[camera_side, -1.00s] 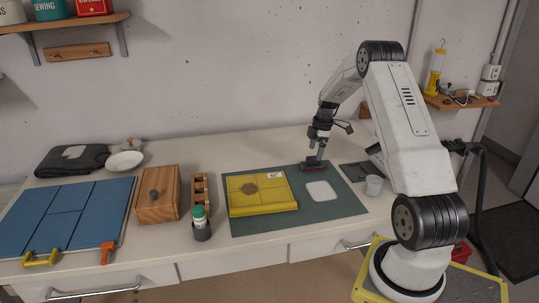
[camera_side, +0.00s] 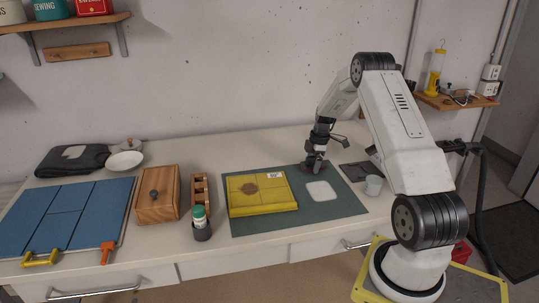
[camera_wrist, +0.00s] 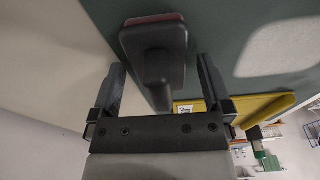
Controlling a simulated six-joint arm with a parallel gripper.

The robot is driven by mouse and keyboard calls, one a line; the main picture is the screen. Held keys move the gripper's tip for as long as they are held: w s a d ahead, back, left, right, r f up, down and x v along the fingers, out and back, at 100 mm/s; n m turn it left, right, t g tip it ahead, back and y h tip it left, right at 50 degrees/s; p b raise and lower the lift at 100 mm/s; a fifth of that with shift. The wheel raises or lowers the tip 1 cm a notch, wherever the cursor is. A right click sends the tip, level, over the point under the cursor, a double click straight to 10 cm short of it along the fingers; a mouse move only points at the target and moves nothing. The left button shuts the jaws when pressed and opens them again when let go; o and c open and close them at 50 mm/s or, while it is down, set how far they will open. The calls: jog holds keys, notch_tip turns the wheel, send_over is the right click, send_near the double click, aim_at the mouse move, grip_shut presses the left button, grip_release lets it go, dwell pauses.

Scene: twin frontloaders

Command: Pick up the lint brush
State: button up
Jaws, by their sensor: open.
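The lint brush (camera_wrist: 155,47) is dark grey with a reddish strip along its head edge. In the wrist view its handle points down between the two fingers of my gripper (camera_wrist: 160,80). The fingers are open, one on each side of the handle, with a gap on both sides. In the side view my gripper (camera_side: 314,168) is low over the back edge of the green mat (camera_side: 330,211) and hides most of the brush.
A yellow folder-like box (camera_side: 262,194) lies on the mat, left of my gripper. A white pad (camera_side: 321,191) lies just in front of it. A grey cup (camera_side: 373,185) stands to the right. A wooden box (camera_side: 158,194) and a green-capped bottle (camera_side: 199,217) stand farther left.

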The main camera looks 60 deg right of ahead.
jog(key=shift+c, duration=0.2)
jog(key=c, duration=1.2)
jog(key=shift+r, duration=0.1)
jog(key=shift+r, duration=0.7)
jog(key=s+a+r, duration=0.6)
jog(key=s+r, duration=0.1)
jog(key=s+a+r, duration=0.3)
jog(key=r, duration=0.1)
jog(key=shift+s+r, duration=0.2)
jog(key=shift+s, duration=0.15)
